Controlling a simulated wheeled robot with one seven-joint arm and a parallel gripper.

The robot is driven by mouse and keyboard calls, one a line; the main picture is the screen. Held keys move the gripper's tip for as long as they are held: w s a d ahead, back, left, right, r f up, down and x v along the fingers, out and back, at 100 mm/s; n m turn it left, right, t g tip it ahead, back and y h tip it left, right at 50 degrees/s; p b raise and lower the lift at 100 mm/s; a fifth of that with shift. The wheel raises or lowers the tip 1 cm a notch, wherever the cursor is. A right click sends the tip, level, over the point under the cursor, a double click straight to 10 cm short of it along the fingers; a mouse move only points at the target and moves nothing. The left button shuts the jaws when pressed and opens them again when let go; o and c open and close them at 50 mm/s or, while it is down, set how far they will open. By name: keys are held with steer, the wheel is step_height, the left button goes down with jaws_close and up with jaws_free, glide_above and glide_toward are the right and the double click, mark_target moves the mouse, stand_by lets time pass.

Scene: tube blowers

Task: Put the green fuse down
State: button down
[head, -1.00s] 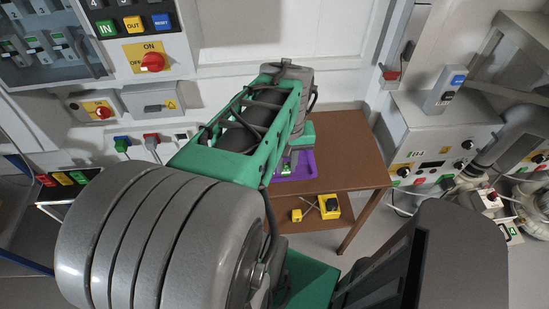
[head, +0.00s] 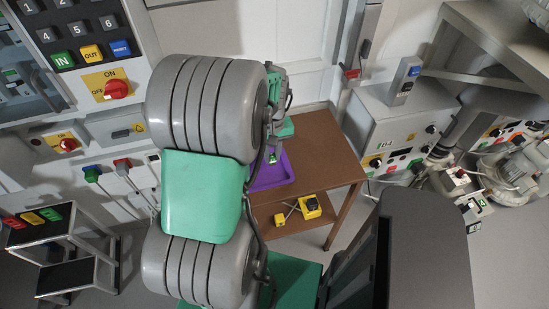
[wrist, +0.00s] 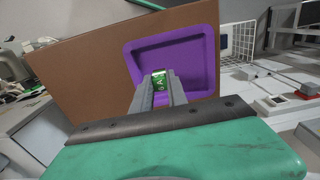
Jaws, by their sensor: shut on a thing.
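My gripper (wrist: 160,88) is shut on the green fuse (wrist: 159,80), which shows between the fingertips in the wrist view. The fuse also shows as a small green piece in the head view (head: 272,157). In the wrist view it appears in front of the purple tray (wrist: 203,42). The tray lies on the brown table and also shows in the head view (head: 265,178), partly hidden behind my arm. The gap between fuse and tray floor cannot be told.
The brown table (head: 325,155) has bare top to the right of the tray. Yellow boxes (head: 311,207) sit on its lower shelf. A step stool (head: 70,260) stands at the left. Control panels (head: 75,45) line the left wall, and a grey machine (head: 395,130) stands at the right.

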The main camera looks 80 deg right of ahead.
steer(key=f, duration=0.1)
steer(key=d+f+p, duration=0.1)
steer(key=f, duration=0.1)
steer(key=d+f, duration=0.1)
steer(key=f, duration=0.1)
steer(key=shift+s+d+f, duration=0.1)
steer(key=shift+d+f, duration=0.05)
steer(key=shift+f, duration=0.4)
steer(key=c, duration=1.3)
jaws_free()
step_height(320, 180, up, 12)
steer(key=b, duration=0.2)
steer(key=w+a+r+n, duration=0.2)
steer(key=w+a+r, duration=0.15)
steer(key=w, duration=0.75)
steer(key=w+a+r+n+t+h, duration=0.1)
steer(key=w+a+r+n, duration=0.25)
steer(key=w+a, duration=0.95)
steer(key=a+n+t, duration=0.1)
steer(key=a+n, duration=0.1)
steer(key=a, duration=0.6)
steer(key=w+a+n, duration=0.1)
steer(key=a+n, duration=0.1)
steer(key=a, duration=0.6)
steer(key=a+n+t+y, duration=0.1)
steer(key=a+n, duration=0.1)
steer(key=a, duration=0.7)
steer(key=shift+w+r+n+t, duration=0.25)
steer(key=shift+r+t, duration=0.05)
